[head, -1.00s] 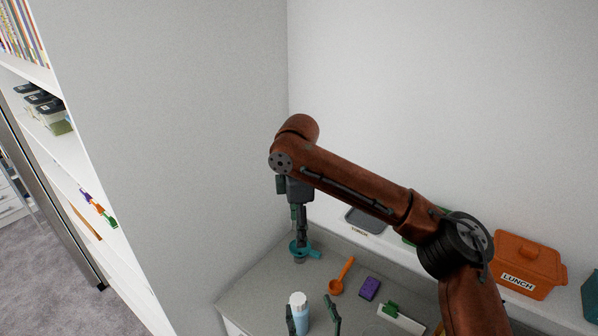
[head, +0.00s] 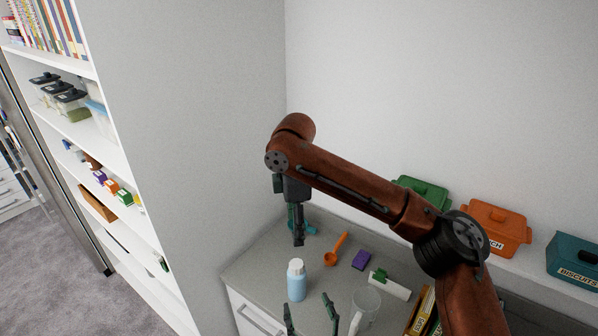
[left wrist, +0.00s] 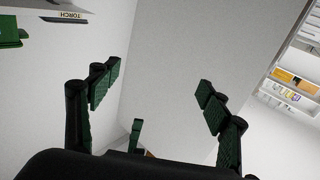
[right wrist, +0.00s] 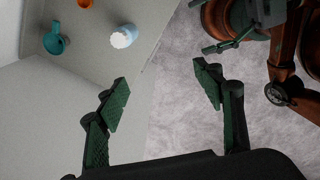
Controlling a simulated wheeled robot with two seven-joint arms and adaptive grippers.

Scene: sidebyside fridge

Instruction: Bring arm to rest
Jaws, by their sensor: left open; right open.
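My left gripper (head: 306,303) shows at the bottom of the head view, its two dark green fingers apart with nothing between them. In the left wrist view the gap between its fingers (left wrist: 155,80) shows only wall. My right arm, copper-brown, reaches across the head view and bends down, so that my right gripper (head: 298,240) hangs fingers-down in front of the teal object (head: 308,228). In the right wrist view its fingers (right wrist: 160,75) are apart and empty over the counter edge and carpet. A finger of the other gripper shows in the left wrist view.
A white shelf unit (head: 118,230) is at left.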

